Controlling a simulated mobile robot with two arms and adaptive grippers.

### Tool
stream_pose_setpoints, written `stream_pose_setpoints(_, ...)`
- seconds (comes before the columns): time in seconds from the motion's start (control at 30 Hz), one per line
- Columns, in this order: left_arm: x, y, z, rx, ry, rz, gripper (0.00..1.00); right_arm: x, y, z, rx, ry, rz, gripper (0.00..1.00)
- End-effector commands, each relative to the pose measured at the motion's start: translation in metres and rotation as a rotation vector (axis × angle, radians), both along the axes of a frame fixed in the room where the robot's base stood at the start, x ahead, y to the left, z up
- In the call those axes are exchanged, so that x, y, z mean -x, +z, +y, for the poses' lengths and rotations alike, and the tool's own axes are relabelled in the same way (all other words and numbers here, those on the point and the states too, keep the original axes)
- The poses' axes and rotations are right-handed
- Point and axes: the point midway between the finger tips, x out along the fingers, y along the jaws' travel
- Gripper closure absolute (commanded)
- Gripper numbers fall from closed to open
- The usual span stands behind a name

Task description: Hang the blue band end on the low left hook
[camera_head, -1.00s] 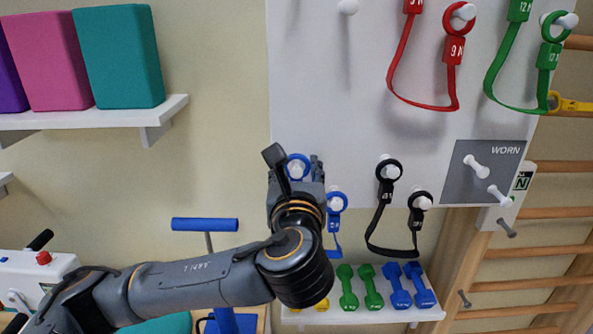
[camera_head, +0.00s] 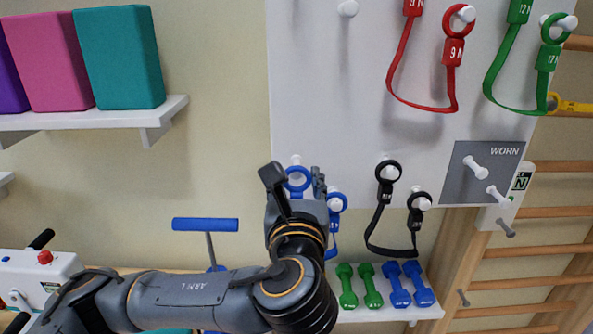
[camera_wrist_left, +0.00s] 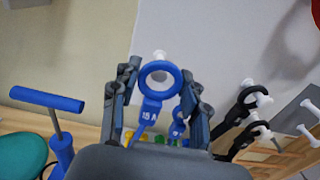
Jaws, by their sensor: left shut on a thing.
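My left gripper (camera_head: 295,185) is shut on the blue band end, whose blue ring (camera_head: 297,180) stands up between the fingers. The wrist view shows this ring (camera_wrist_left: 160,79) and its label "15", with fingers on both sides. The low left hook (camera_head: 296,160), a white peg, shows just above the ring's top edge. It also shows above the ring in the wrist view (camera_wrist_left: 160,56). The ring's opening shows only wall, so the peg does not appear through it. The other blue band end (camera_head: 337,201) is on the neighbouring hook to the right. My right gripper is not in view.
A black band (camera_head: 379,228) hangs on two pegs to the right. Red (camera_head: 453,55) and green (camera_head: 547,60) bands hang higher. Green and blue dumbbells (camera_head: 398,290) stand on a shelf below. A blue T-handle (camera_head: 205,225) stands left of the gripper.

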Motion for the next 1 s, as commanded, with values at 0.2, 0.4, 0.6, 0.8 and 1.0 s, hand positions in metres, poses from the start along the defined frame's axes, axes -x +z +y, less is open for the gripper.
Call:
stream_pose_setpoints(0.2, 0.005, 0.000, 0.000, 0.000, 0.000, 0.000, 1.00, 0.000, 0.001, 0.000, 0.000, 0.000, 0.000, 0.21)
stream_pose_setpoints(0.4, 0.006, 0.000, 0.000, 0.000, 0.001, 0.000, 1.00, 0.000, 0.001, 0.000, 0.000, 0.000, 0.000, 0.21)
stream_pose_setpoints(0.6, 0.008, 0.000, 0.000, 0.000, -0.001, 0.000, 1.00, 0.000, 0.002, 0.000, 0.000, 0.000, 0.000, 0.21)
stream_pose_setpoints(0.8, 0.022, 0.001, -0.001, 0.000, -0.001, -0.001, 1.00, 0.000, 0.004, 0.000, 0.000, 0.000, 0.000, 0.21)
stream_pose_setpoints(1.0, 0.035, 0.000, 0.000, 0.000, -0.001, 0.001, 1.00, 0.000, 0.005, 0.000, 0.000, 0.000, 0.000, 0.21)
